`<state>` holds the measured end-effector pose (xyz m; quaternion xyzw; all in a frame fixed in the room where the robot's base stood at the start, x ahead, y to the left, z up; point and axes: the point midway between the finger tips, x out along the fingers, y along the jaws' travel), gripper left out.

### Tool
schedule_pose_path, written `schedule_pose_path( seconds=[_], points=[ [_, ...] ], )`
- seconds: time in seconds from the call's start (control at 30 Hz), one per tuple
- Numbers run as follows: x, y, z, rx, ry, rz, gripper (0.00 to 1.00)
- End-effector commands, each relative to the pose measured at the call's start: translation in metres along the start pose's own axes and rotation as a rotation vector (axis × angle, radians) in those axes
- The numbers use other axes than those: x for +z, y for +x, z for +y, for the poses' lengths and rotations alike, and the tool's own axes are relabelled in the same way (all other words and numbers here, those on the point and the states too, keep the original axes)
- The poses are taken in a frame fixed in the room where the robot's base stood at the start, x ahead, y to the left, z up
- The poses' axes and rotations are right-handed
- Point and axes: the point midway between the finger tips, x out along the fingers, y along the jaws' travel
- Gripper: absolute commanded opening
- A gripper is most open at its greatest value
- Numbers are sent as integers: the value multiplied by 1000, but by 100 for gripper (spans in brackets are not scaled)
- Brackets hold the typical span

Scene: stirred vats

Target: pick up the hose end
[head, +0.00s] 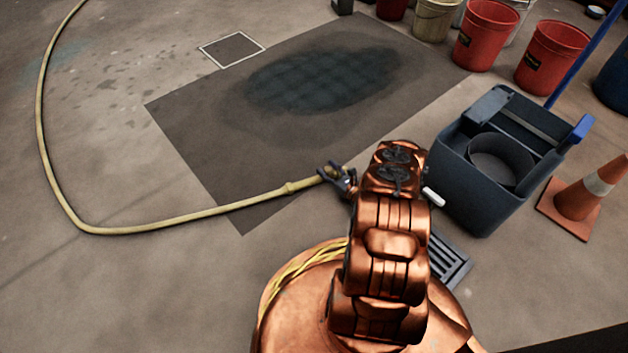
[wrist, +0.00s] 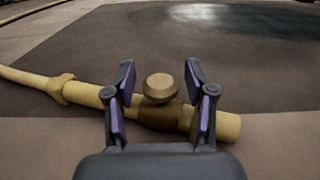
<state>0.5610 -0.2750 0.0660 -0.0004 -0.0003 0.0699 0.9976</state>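The yellow hose (head: 180,218) runs along the floor, and its end (head: 307,182) reaches my gripper (head: 342,181) near the dark mat's front edge. In the wrist view, the hose end (wrist: 229,127) has a brown fitting (wrist: 165,117) with a round tan knob (wrist: 161,87). My gripper (wrist: 160,103) is open there, with one finger to each side of the knob. The hose crosses behind the fingers, and its tip sticks out to the right. I cannot tell whether the fingers touch it.
A dark mop bucket (head: 470,190) stands close to the right of my arm, with an orange cone (head: 583,190) beyond it. Red buckets (head: 487,35) stand at the back right. The dark floor mat (head: 215,135) has a wet patch. The floor at left is clear apart from the hose.

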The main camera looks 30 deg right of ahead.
Motion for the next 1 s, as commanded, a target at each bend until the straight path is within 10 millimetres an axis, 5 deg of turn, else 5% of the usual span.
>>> schedule_pose_path(
  seconds=[0.47, 1.0],
  points=[
    [0, 0, 0, 0, -1, 0, 1],
    [11, 0, 0, 2, -2, 0, 0]
  ],
)
